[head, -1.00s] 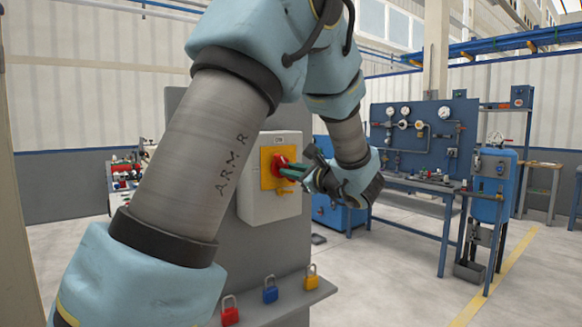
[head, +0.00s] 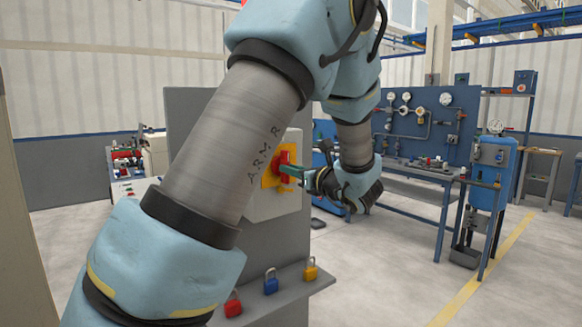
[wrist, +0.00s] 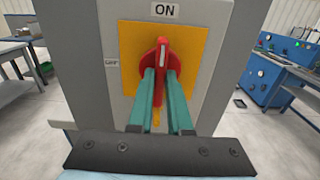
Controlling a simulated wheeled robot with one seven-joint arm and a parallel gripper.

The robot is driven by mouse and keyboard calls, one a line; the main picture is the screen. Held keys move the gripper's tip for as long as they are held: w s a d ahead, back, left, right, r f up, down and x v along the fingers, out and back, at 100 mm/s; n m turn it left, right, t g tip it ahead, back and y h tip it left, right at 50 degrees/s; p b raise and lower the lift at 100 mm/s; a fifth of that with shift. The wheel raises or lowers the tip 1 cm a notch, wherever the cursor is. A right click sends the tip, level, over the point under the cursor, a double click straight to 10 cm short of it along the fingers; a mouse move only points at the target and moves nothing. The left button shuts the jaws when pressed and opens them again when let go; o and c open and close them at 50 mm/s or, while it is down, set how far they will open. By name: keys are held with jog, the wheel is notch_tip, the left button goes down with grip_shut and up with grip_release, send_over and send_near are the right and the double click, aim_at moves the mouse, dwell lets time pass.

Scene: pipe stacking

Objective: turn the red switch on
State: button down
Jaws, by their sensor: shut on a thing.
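The red switch (head: 284,156) sits on a yellow plate (head: 266,178) on a light grey box (head: 272,207). In the wrist view the switch's red handle (wrist: 162,54) stands upright, its white mark at the top toward the ON label (wrist: 165,9). A small OFF label (wrist: 111,62) is at the left of the plate. My gripper (head: 289,169) has green fingers, which also show in the wrist view (wrist: 161,80), one on each side of the handle. It is shut on the handle.
A shelf below the box holds a red padlock (head: 233,304), a blue padlock (head: 270,282) and a yellow padlock (head: 310,268). A blue gauge bench (head: 430,130) stands behind at right.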

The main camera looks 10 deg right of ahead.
jog(key=shift+f, duration=0.1)
dwell(0.3)
jog(key=c, duration=0.8)
grip_release()
jog(key=shift+c, duration=0.2)
jog(key=b+v, duration=0.3)
jog(key=v, duration=0.7)
jog(key=shift+s+d, duration=0.2)
jog(key=shift+s, duration=0.15)
